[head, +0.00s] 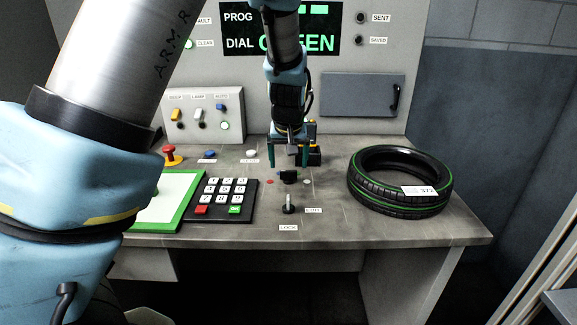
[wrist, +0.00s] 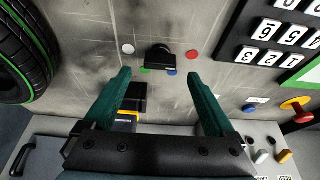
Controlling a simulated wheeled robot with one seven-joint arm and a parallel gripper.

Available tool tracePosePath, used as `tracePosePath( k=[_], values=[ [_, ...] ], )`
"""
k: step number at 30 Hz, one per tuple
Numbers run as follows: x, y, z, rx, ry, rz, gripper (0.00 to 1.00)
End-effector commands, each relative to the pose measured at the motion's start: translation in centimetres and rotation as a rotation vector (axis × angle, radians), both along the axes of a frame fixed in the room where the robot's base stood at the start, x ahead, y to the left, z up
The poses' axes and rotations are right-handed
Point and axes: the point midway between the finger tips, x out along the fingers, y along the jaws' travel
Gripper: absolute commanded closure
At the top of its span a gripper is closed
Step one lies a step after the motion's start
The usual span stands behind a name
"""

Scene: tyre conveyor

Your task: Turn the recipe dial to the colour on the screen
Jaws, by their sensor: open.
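The screen (head: 322,28) reads "DIAL" and a green word, partly hidden by my arm, that looks like GREEN. The recipe dial (head: 288,177) is a small black knob on the grey desk. In the wrist view the dial (wrist: 158,57) has white (wrist: 128,48), green (wrist: 145,71), blue (wrist: 171,71) and red (wrist: 191,55) dots around it. I cannot tell which dot it points to. My gripper (head: 288,160) is open and empty, fingers down, just behind the dial. In the wrist view the dial lies beyond and between the fingertips (wrist: 158,75), apart from both.
A lever (head: 288,205) with LOCK and EDIT labels stands in front of the dial. A keypad (head: 224,196) is to the left, a green-striped tyre (head: 400,182) to the right. A black and yellow block (head: 315,156) is close behind my gripper. A red button (head: 171,154) stands at the back left.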

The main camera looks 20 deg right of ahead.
Motion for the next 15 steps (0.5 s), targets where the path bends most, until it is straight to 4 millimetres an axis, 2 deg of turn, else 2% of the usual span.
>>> tracePosePath(
  k=[6, 15],
  values=[
    [1.0, -0.3, -2.5, 0.002, 0.001, 0.002, 0.1],
    [1.2, -0.6, -3.2, -0.001, 0.0, 0.0, 0.1]
  ],
)
